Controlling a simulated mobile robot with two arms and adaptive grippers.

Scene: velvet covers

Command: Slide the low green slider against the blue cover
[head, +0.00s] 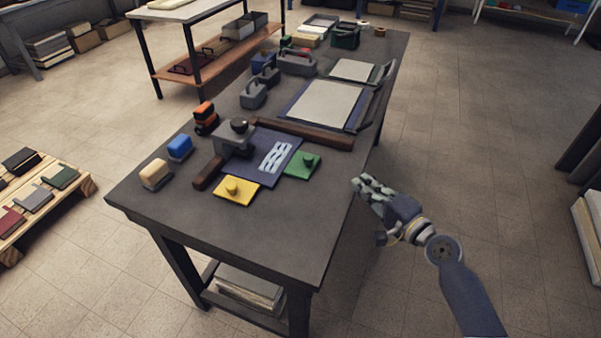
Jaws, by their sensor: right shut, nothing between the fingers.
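The low green slider (296,172), a flat plate with a round knob, lies on the dark table at the right side of the blue cover. The blue cover (252,170) is a flat dark-blue sheet with a white pattern on it. The green slider's left edge is at or very near the cover's right edge; I cannot tell whether they touch. My right gripper (362,186) is shut and empty, off the table's right edge and apart from the green slider. My left gripper is not in view.
A brown bar (310,135) lies behind, and a grey block (233,145) stands at the cover's back left. The table (270,235) is bare in front and right of the green slider.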

